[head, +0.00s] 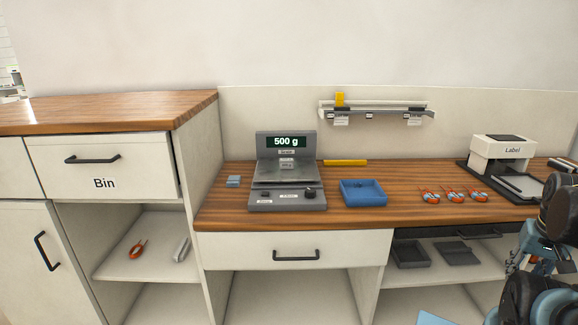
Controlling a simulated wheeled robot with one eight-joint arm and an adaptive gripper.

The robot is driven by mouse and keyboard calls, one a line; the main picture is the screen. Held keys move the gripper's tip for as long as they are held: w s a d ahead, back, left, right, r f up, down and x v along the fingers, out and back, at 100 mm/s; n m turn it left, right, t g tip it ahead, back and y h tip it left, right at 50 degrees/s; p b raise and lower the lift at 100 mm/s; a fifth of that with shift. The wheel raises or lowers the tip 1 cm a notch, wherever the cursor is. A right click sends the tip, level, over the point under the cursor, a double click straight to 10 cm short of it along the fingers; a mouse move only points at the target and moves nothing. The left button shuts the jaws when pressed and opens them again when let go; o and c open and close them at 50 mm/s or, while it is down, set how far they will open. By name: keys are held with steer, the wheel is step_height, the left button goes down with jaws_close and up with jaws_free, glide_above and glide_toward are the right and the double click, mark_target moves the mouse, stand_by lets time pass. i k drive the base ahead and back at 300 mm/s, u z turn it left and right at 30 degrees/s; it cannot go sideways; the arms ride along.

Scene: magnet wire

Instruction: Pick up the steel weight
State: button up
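A small grey block with a label, which looks like the steel weight (287,163), sits on the pan of the grey scale (288,201) in the head view. The scale stands on the wooden counter, and its display reads 500 g. Parts of my arm show at the lower right edge, well away from the scale. I cannot make out my gripper's fingers there. Nothing covers the front of the weight.
A blue tray (363,199) is right of the scale, with a yellow bar (345,162) behind it. Small blue-grey blocks (233,181) lie left. Several red-handled tools (453,196) and a label machine (501,155) are further right. A taller cabinet (103,169) marked Bin bounds the left.

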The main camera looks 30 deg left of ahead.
mark_target(285, 164)
steer(key=u, duration=0.05)
steer(key=k, duration=1.1)
steer(key=u, duration=0.7)
steer(key=i, duration=0.8)
steer(key=z, duration=0.05)
